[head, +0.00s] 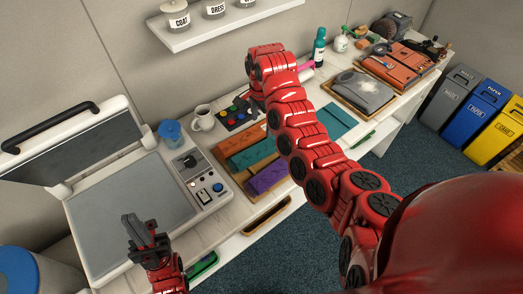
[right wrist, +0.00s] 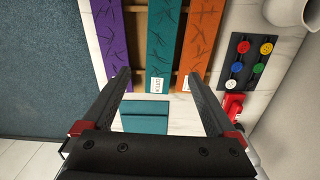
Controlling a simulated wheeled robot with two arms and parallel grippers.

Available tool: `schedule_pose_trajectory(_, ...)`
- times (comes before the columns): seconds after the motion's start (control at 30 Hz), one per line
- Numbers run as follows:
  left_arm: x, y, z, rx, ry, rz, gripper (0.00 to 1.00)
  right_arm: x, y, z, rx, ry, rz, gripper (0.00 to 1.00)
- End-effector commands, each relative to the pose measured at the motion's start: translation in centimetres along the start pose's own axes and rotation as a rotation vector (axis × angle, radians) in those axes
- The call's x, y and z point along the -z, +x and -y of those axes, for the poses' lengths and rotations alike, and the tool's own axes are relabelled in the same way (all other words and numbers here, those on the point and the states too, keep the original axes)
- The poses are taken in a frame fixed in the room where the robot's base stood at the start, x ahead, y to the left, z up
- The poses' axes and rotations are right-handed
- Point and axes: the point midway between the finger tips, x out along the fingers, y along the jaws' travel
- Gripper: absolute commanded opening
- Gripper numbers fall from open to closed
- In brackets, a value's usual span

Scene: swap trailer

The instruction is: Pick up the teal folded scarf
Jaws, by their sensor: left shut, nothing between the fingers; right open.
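The teal folded scarf (head: 338,120) lies flat on the white tabletop, right of the tray of strips and partly behind my right arm in the head view. In the right wrist view, the teal folded scarf (right wrist: 145,116) shows between the bases of the fingers, below the tray's edge. My right gripper (right wrist: 160,76) is open and empty above the table, its fingers apart over the scarf and strips. Its height above them is hard to tell. The arm hides this gripper in the head view.
A wooden tray holds orange (head: 241,139), teal (head: 253,155) and purple (head: 268,177) strips. Beside it are a button panel (head: 240,113), a mug (head: 203,118) and the open press (head: 125,205). A grey garment (head: 362,90) lies further right; bins (head: 484,106) stand beyond.

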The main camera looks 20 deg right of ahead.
Motion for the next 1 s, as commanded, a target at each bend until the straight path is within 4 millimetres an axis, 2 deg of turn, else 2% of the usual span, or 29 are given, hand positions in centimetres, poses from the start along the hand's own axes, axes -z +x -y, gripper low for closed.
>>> schedule_pose_trajectory(0.1, -0.1, -0.9, 0.0, 0.000, 0.000, 0.000, 0.00, -0.2, 2.5, 0.0, -0.001, -0.003, -0.003, 0.93)
schedule_pose_trajectory(0.37, -0.6, -3.3, -0.2, 0.000, 0.000, 0.000, 0.00, 0.0, 6.9, 0.1, 0.003, -0.004, -0.005, 0.93)
schedule_pose_trajectory(0.4, -0.5, -2.7, -0.1, 0.000, 0.000, 0.000, 0.00, 0.1, 7.0, 0.1, 0.002, -0.003, -0.004, 0.93)
schedule_pose_trajectory(0.63, -0.4, -2.3, -0.1, 0.000, 0.000, 0.000, 0.00, 0.1, 8.6, 0.0, 0.001, -0.002, -0.003, 0.93)
schedule_pose_trajectory(0.77, -0.2, -0.9, 0.0, 0.000, 0.000, 0.000, 0.00, 0.1, 9.3, -0.1, -0.001, -0.001, -0.002, 0.93)
schedule_pose_trajectory(0.9, 0.1, 0.5, 0.0, 0.000, 0.000, 0.000, 0.00, 0.2, 10.9, -0.2, -0.001, -0.002, -0.002, 0.93)
schedule_pose_trajectory(1.0, 0.1, 0.6, 0.0, 0.000, 0.000, 0.000, 0.00, 0.2, 12.2, -0.1, -0.002, -0.004, -0.003, 0.93)
